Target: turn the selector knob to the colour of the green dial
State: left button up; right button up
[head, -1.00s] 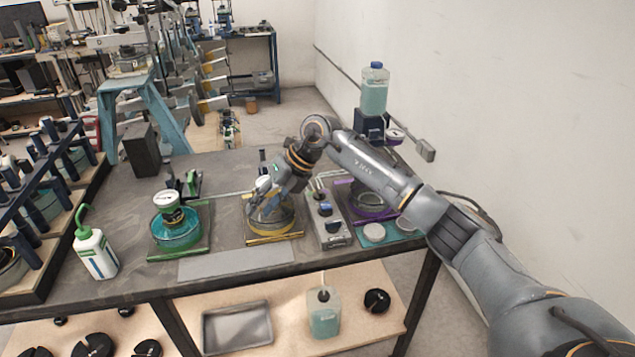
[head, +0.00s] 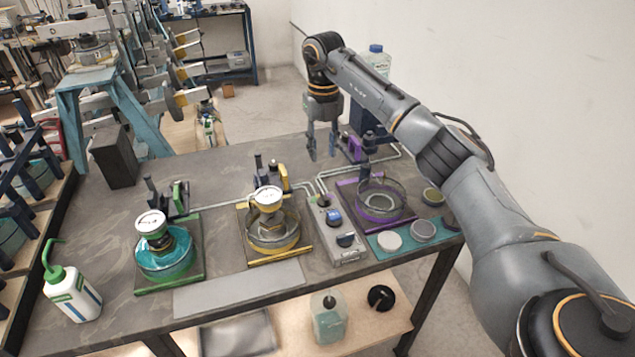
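The green station (head: 197,270) at the left has a teal-filled round vessel (head: 168,260) with a white-faced dial (head: 150,223) on top. A grey control box (head: 345,256) stands between the yellow and purple stations. It carries a blue knob (head: 334,217) and a dark knob (head: 345,240) on its top; I cannot tell which colour either is set to. My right gripper (head: 322,157) hangs fingers down above the table behind the box. Its two fingers are apart with nothing between them. My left gripper is not in view.
The yellow station (head: 280,261) has a white-faced dial (head: 268,197) on its vessel. The purple station (head: 350,190) holds an open round vessel (head: 381,200). Thin pipes run behind the box. A white bottle (head: 72,295) stands front left. The back middle of the table is clear.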

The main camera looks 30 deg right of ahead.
jog(key=p, duration=0.1)
send_over(323, 192)
jog(key=f, duration=0.5)
jog(key=shift+s, duration=0.25)
jog(key=f, duration=0.2)
jog(key=f+p, duration=0.1)
jog(key=shift+w+f, duration=0.25)
jog(key=shift+f, duration=0.05)
notch_tip(323, 192, down, 3)
jog(key=shift+f+p, duration=0.1)
jog(key=shift+p, duration=0.35)
jog(key=shift+f, duration=0.4)
jog(key=shift+c, duration=0.6)
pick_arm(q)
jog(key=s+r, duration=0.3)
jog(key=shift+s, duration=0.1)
pick_arm(e)
grip_shut()
